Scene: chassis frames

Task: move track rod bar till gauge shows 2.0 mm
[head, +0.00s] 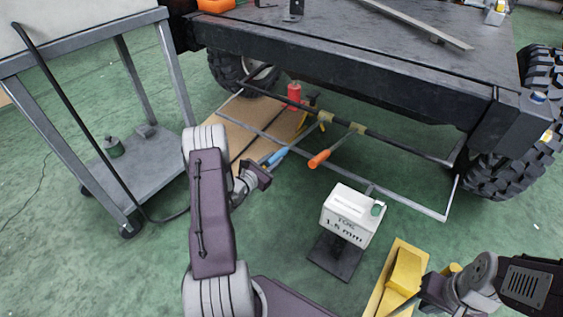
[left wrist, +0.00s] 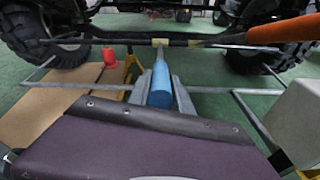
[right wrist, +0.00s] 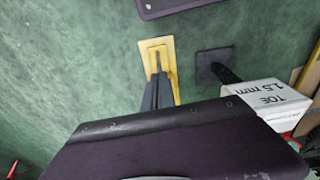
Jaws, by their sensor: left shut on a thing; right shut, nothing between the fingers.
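The track rod bar (head: 380,138) is a dark bar running between the front wheels, with yellowish clamps on it. A blue handle (head: 277,157) and an orange handle (head: 319,159) stick out from it. My left gripper (head: 266,168) is shut on the blue handle, which also shows between its fingers in the left wrist view (left wrist: 160,86). The white gauge box (head: 345,220) reads "TOE 1.5 mm" and stands on a dark base. My right gripper (right wrist: 159,88) is shut and empty, above or near a yellow block (right wrist: 152,55); contact cannot be told.
A grey metal frame (head: 405,204) spans low in front of the wheels. A grey cart (head: 150,170) stands at left.

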